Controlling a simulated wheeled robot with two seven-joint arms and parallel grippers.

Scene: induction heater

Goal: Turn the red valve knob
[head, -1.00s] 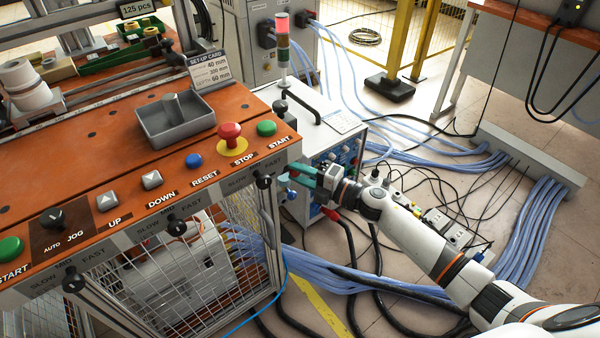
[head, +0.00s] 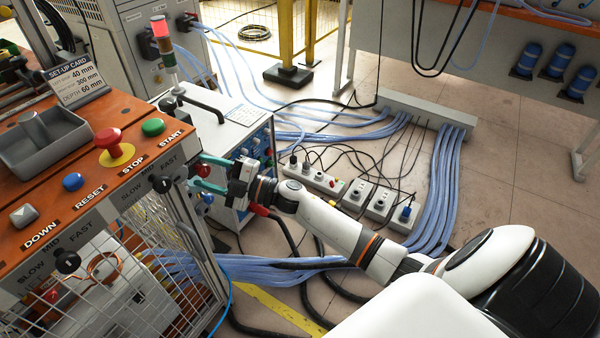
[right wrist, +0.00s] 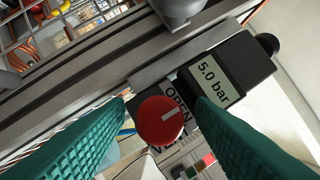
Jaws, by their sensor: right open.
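The red valve knob (right wrist: 160,120) is a round red disc with a white mark, on a dark fitting beside a display (right wrist: 213,80) reading 5.0 bar. The word OPEN shows on the label by it; other lettering is partly hidden. My right gripper (head: 200,173) has teal fingers and stands open at the right end of the orange bench. In the right wrist view its two fingers (right wrist: 160,98) are spread, with the knob showing between them. I cannot tell whether either finger touches it. My left gripper is not in view.
The orange bench (head: 75,195) carries a grey tray (head: 42,143), a red stop button (head: 108,140) and other buttons. A white cabinet (head: 215,122) stands behind my gripper. Blue hoses, black cables and power strips (head: 310,178) cover the floor to the right.

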